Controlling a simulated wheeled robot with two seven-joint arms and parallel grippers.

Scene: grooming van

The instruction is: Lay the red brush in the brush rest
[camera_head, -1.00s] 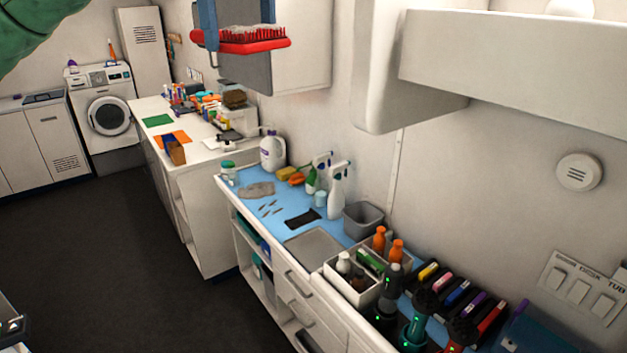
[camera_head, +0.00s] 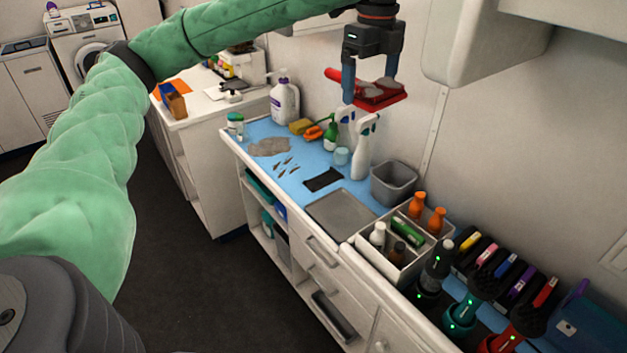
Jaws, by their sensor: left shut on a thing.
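My left gripper (camera_head: 369,84) comes in from the left on a green-sleeved arm and points down, its two blue fingers shut on the red brush (camera_head: 388,99). The brush is held in the air above the back of the blue-topped counter (camera_head: 262,130). Its handle points left and its broad head points right. A shallow grey tray (camera_head: 343,213) lies empty on the counter, lower and nearer than the brush; it looks like the brush rest, but I cannot be sure. My right gripper is not in view.
White spray bottles (camera_head: 362,152) stand below the brush. A grey bin (camera_head: 394,184) and a white caddy (camera_head: 381,262) of bottles stand right of the tray. A black cloth (camera_head: 323,179) lies behind it. A wall cabinet (camera_head: 470,50) hangs to the right of the gripper.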

